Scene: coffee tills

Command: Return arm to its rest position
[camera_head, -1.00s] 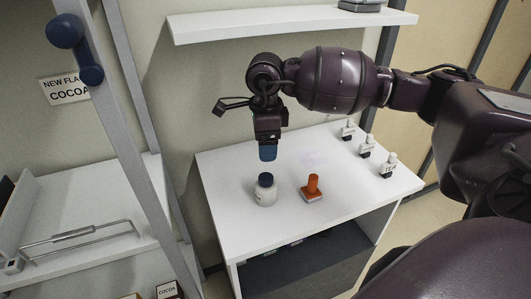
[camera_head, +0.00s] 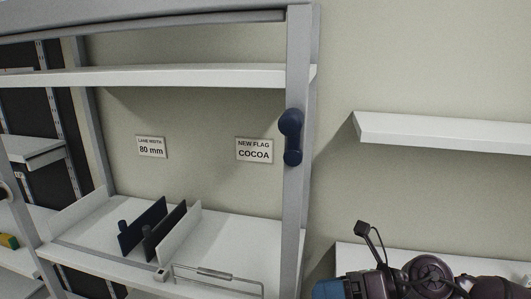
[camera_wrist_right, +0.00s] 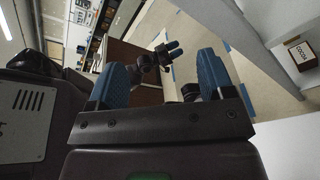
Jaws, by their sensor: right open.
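My right gripper (camera_head: 328,289) shows at the bottom edge of the head view, a blue fingertip pointing left, with my dark wrist (camera_head: 425,275) to its right. In the right wrist view its two blue fingers (camera_wrist_right: 163,78) are spread wide with nothing between them. The left gripper is not seen in the head view.
A rack's lower shelf (camera_head: 90,225) holds upright dividers (camera_head: 150,228) and a wire handle (camera_head: 215,275). A wall shelf (camera_head: 440,133) is at right, above a white tabletop (camera_head: 350,255).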

